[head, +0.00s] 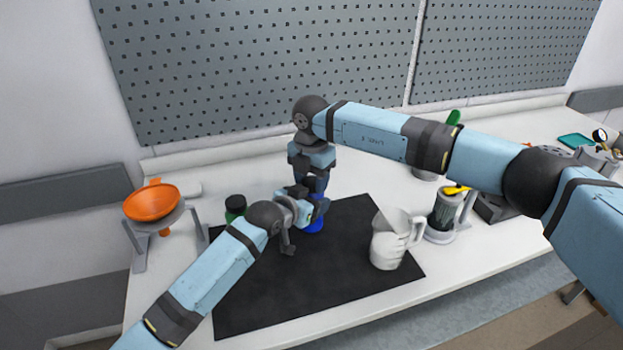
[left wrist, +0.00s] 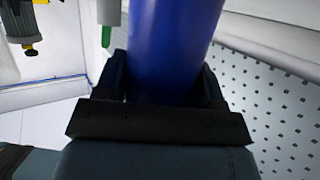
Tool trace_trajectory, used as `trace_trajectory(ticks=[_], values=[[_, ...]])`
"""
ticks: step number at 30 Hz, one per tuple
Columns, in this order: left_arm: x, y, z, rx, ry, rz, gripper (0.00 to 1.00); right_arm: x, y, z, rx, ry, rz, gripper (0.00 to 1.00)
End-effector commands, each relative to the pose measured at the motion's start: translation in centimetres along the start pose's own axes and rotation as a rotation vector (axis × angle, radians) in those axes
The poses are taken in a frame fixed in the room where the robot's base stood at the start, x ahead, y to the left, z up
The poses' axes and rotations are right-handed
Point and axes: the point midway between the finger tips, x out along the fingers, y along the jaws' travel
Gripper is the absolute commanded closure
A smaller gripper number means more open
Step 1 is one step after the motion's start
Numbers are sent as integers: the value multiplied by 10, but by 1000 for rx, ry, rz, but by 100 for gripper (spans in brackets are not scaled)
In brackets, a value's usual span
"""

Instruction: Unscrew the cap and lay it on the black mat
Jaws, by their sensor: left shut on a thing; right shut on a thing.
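A blue bottle (head: 313,224) stands upright on the black mat (head: 320,280), near its far edge. My left gripper (head: 312,206) is shut around the bottle's side; the blue body also fills the space between its fingers in the left wrist view (left wrist: 172,50). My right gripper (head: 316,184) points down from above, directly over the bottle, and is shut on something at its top. The cap is hidden by the grippers, so I cannot tell whether it is still seated on the bottle.
A white pitcher (head: 388,243) stands on the mat's right part. The mat's front is clear.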

Motion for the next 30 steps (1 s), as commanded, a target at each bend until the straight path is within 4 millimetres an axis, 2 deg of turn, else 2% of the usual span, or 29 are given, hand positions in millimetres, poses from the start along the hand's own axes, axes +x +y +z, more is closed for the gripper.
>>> trace_trajectory(ticks=[8, 9, 12, 23, 30], values=[[0, 0, 0, 1, 1, 0, 100, 0, 0, -1, -28, 1, 0, 80], [0, 0, 0, 1, 1, 0, 100, 0, 0, -1, -28, 1, 0, 49], [0, 0, 0, 1, 1, 0, 100, 0, 0, -1, -27, 1, 1, 26], [0, 0, 0, 0, 1, 0, 100, -5, 0, 0, -26, -1, 2, 26], [0, 0, 0, 0, 1, 0, 100, -35, 1, 0, -26, -1, 3, 26]])
